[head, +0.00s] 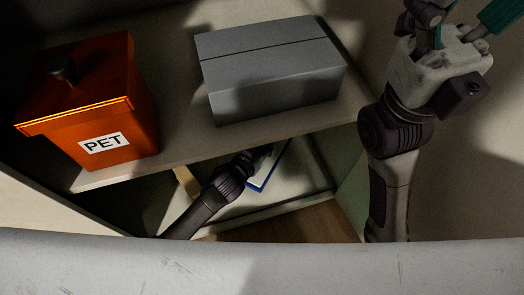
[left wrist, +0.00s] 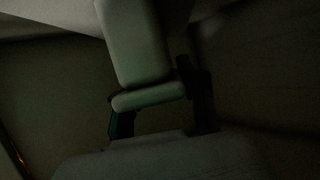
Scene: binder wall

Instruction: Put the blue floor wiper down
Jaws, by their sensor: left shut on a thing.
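The blue-edged, pale piece (head: 268,170), which looks like part of the blue floor wiper, shows in the head view below the upper shelf, just beyond my left gripper (head: 262,155). The gripper is partly hidden by the shelf edge and in shadow. In the left wrist view my left gripper (left wrist: 160,105) is shut on a pale bar-like part of the wiper (left wrist: 148,96). That view is too dark to show colour or whether the wiper touches a surface. My right gripper (head: 465,25) is raised at the top right, its fingers apart and empty.
An orange lidded bin (head: 95,105) marked PET and a grey box (head: 270,70) stand on the upper shelf (head: 178,135). My left arm reaches under this shelf's front edge into a lower compartment (head: 300,185). A side wall (head: 352,195) bounds it on the right.

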